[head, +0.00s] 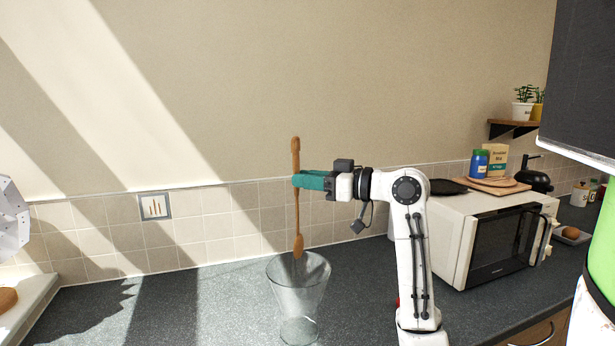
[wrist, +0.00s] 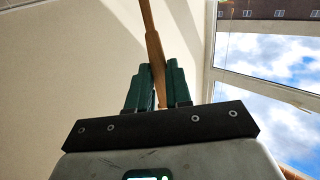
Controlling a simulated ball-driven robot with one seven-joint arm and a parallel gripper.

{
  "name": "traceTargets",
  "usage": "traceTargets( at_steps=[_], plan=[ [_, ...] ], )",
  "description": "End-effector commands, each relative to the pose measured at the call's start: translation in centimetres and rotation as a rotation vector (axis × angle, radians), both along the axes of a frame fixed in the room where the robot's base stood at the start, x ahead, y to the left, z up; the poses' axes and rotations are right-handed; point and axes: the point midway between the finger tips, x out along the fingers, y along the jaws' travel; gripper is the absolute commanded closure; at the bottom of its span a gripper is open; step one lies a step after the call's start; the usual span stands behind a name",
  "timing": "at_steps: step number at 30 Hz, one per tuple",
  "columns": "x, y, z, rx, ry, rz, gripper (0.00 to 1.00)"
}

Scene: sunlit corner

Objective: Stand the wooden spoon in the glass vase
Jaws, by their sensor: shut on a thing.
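The wooden spoon (head: 296,215) hangs upright in my gripper (head: 299,180), which is shut on its shaft about a third of the way down. The wider end of the spoon points down. In the wrist view the spoon (wrist: 152,45) runs up between the green fingers of my gripper (wrist: 158,88). The clear glass vase (head: 298,300) stands upright on the dark counter below. The spoon's lower end is at the vase's mouth in the head view, near its back rim. I cannot tell whether it is just above the opening or behind it.
A white microwave (head: 490,240) stands to the right, with a board (head: 492,186), a blue-and-green jar (head: 479,163) and a box (head: 495,160) on top. The dark counter (head: 180,305) left of the vase is clear. A tiled wall runs behind.

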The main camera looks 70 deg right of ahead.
Motion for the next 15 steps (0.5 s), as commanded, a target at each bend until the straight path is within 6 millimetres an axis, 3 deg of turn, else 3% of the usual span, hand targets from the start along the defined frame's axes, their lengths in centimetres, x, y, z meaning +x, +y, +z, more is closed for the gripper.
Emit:
traceTargets(
  at_steps=[15],
  plan=[
    [0.0,0.0,-4.0,0.001,-0.001,-0.001,1.00]
  ],
)
